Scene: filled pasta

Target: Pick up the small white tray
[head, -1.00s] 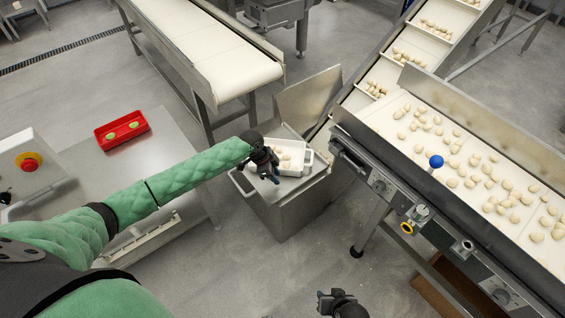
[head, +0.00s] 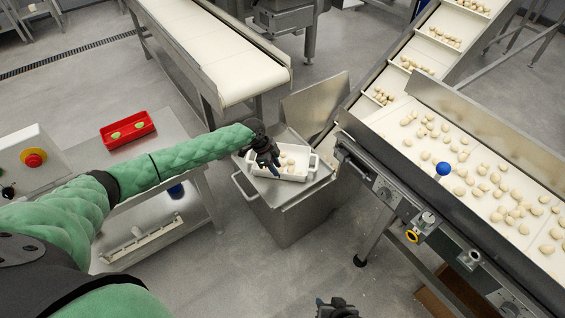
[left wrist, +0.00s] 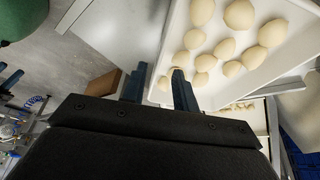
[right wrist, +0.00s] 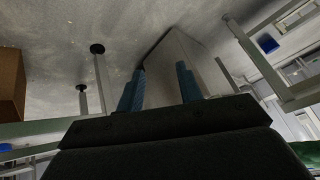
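The small white tray (head: 294,179) holds several pale filled pasta pieces and sits on top of a steel stand (head: 300,200). In the left wrist view the tray (left wrist: 270,75) fills the upper right, with pasta inside. My right gripper (right wrist: 160,88) is open and empty, low over the floor, at the bottom of the head view (head: 336,304).
A conveyor (head: 470,165) with loose pasta stands right of the stand. An empty white belt (head: 215,55) is behind. A red tray (head: 127,117) with two green pieces is on the steel table (head: 175,145) at left. The floor in front is clear.

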